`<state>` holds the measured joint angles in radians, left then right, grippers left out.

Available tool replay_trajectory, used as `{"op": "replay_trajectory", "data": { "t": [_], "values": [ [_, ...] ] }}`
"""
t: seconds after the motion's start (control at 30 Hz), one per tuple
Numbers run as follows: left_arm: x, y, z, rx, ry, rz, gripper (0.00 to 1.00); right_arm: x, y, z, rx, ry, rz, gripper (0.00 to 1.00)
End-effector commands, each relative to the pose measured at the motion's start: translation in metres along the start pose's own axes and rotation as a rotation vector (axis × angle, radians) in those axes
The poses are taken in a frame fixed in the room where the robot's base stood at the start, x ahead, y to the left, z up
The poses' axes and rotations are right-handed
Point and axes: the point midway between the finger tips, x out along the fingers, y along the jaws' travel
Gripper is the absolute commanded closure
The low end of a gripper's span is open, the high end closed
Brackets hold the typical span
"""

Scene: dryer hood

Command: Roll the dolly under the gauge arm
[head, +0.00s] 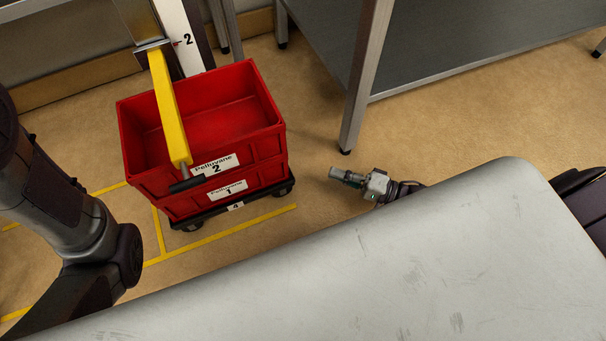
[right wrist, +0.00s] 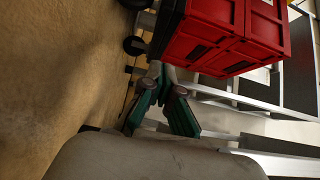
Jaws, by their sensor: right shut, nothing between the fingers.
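A black dolly (head: 236,207) with a label 4 stands on the floor, bearing two stacked red crates: the lower crate (head: 254,180) is labelled Pelluvane 1, the open upper crate (head: 262,145) Pelluvane 2. The yellow gauge arm (head: 168,108) reaches from a post across the upper crate in the head view, its dark tip at the near rim; I cannot tell the height gap. My right gripper (head: 339,174) is shut and empty, low and to the right of the dolly, apart from it. The right wrist view shows its fingers (right wrist: 157,72) and the dolly's wheel (right wrist: 135,46). My left gripper is out of view.
Yellow tape lines (head: 225,232) mark the floor around the dolly. A grey worktop (head: 380,265) fills the foreground. A metal table leg (head: 362,90) stands behind my right gripper. The post (head: 183,40) with a 2 stands behind the crates.

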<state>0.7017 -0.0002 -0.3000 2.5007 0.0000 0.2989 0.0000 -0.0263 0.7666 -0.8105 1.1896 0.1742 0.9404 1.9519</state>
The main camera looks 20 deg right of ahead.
Motion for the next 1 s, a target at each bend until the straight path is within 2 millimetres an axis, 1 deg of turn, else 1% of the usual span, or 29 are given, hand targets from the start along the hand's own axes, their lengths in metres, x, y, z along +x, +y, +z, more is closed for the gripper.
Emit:
{"op": "replay_trajectory", "data": {
  "t": [0.03, 0.2, 0.27, 0.4, 0.6, 1.0],
  "values": [
    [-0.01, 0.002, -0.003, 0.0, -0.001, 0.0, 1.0, 0.013, 0.004, 0.0, -0.001, -0.002, -0.006, 1.0],
    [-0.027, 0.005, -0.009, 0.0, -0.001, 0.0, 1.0, 0.05, 0.005, 0.001, -0.003, -0.002, -0.005, 1.0],
    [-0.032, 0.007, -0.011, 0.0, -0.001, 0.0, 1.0, 0.062, 0.004, 0.001, -0.003, -0.002, -0.006, 1.0],
    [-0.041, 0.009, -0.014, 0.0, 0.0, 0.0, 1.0, 0.075, 0.004, 0.017, 0.0, -0.001, -0.003, 1.0],
    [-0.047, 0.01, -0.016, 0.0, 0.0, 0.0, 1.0, 0.086, 0.001, 0.027, -0.002, 0.0, -0.001, 1.0],
    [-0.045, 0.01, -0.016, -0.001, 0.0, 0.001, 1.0, 0.087, -0.001, 0.03, -0.002, 0.0, 0.0, 1.0]
  ]
}}
